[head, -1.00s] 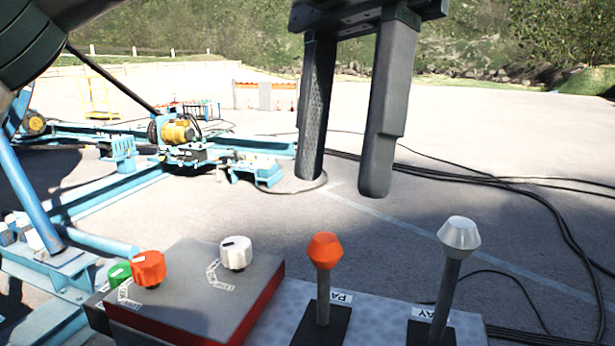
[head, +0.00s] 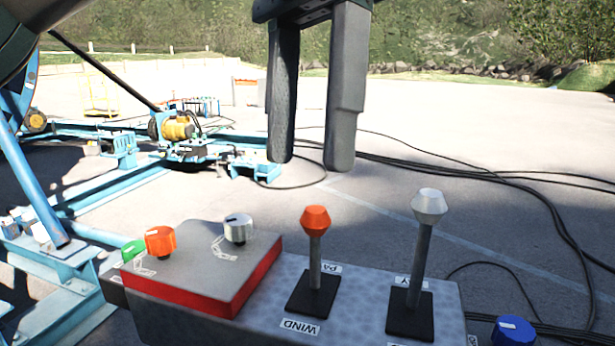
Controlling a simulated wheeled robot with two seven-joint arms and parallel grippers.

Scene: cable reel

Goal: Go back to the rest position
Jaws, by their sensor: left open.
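My left gripper (head: 311,165) hangs in the upper middle of the head view, fingers pointing down, open and empty. It is above and beyond the control panel (head: 262,322) and touches nothing there. The panel carries an orange-topped lever (head: 315,220) and a white-topped lever (head: 428,207), both standing upright. A grey box with a red edge (head: 205,268) on the panel bears an orange knob (head: 160,241), a white knob (head: 238,228) and a green knob (head: 133,252). My right gripper is not in view.
A blue knob (head: 513,331) sits at the lower right. Blue steel framework (head: 60,262) with a yellow motor (head: 177,130) stands at the left. Black cables (head: 545,205) lie on the ground at the right. Open pavement (head: 470,110) lies beyond.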

